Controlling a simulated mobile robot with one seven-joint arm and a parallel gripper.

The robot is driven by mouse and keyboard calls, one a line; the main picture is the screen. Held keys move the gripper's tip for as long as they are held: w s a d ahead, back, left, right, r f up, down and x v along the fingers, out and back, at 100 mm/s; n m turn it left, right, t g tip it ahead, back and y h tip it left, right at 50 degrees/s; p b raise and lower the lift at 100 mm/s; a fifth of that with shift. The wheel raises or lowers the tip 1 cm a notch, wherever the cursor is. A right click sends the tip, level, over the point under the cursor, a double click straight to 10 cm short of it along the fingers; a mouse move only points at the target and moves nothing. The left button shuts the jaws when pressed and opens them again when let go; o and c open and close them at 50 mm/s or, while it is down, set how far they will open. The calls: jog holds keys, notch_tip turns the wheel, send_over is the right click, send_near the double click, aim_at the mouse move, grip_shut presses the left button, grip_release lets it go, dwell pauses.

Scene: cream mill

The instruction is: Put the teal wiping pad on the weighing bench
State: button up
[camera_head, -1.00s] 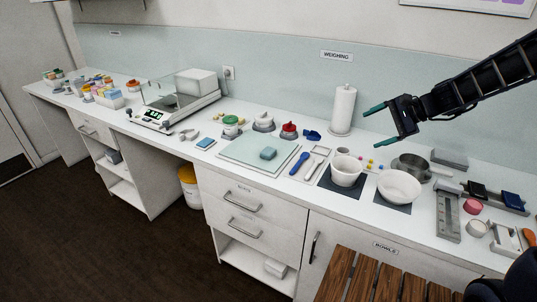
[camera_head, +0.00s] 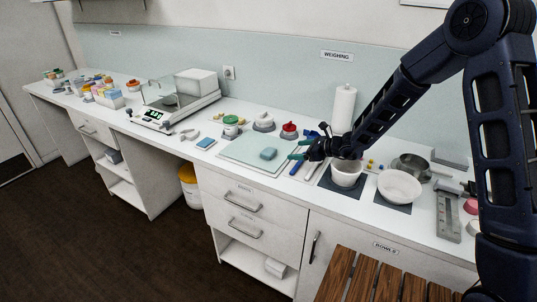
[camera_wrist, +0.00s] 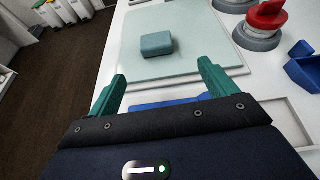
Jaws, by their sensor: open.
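The teal wiping pad (camera_head: 268,153) is a small rounded block lying on a pale glass board (camera_head: 240,149). The board lies on the white bench (camera_head: 225,122) under the WEIGHING sign (camera_head: 336,55). My gripper (camera_head: 298,150) is open and empty, low over the bench just right of the pad, with its teal fingers pointing toward it. In the wrist view the pad (camera_wrist: 156,44) sits ahead of the open fingertips (camera_wrist: 162,74), clear of them, with bare board between.
Red-knobbed (camera_head: 289,130) and white-knobbed (camera_head: 264,121) items stand behind the board. A blue scoop (camera_wrist: 303,68) lies close to my right finger. A white tub (camera_head: 346,172) and a bowl (camera_head: 400,186) stand right. A balance (camera_head: 178,100) stands left.

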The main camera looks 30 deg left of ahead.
aim_at(274, 153)
jog(key=shift+s+a+f, duration=0.1)
jog(key=shift+a+f, duration=0.6)
jog(key=shift+a, duration=0.05)
jog(key=x, duration=0.4)
jog(key=shift+a+f, duration=0.1)
jog(key=shift+a, duration=0.3)
jog(key=x, duration=0.4)
jog(key=shift+s+a, duration=0.2)
jog(key=shift+s, duration=0.1)
jog(key=shift+a, duration=0.4)
jog(key=shift+c, duration=0.3)
jog(key=c, duration=1.1)
